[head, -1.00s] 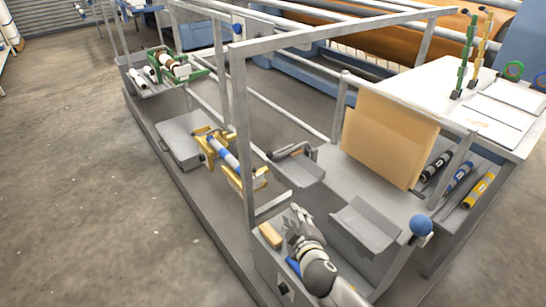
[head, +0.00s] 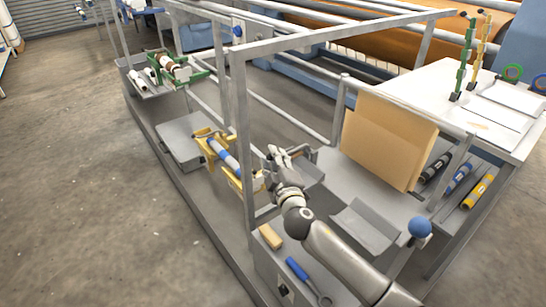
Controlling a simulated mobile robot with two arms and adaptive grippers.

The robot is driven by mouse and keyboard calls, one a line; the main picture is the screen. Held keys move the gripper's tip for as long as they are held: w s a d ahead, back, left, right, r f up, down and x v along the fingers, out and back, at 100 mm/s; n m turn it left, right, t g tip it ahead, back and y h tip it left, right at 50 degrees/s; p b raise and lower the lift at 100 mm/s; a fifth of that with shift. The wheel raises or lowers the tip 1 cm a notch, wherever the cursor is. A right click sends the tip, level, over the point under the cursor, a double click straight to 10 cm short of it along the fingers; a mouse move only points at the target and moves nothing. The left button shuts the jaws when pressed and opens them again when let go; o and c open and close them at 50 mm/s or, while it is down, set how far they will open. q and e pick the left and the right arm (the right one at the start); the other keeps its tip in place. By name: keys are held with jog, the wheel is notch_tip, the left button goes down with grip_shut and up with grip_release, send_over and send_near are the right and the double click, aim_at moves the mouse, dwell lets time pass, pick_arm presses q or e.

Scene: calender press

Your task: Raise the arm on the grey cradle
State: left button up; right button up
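The grey cradle (head: 313,170) stands in the middle of the metal frame, right of the yellow cradle (head: 229,166) that bears a blue and white roller. My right gripper (head: 280,152) is at the left side of the grey cradle, over the place of its dark arm. The gripper hides most of that arm, so I cannot tell whether they touch or whether the fingers are open. My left gripper is not in view.
A tan board (head: 389,137) stands upright right of the grey cradle. A frame post (head: 243,140) rises close to the left of my gripper. A blue-handled tool (head: 300,268) and a yellow block (head: 270,236) lie at the front. A blue knob (head: 420,227) is at right.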

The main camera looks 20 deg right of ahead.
jog(key=shift+w, duration=0.65)
jog(key=shift+c, duration=0.3)
grip_shut()
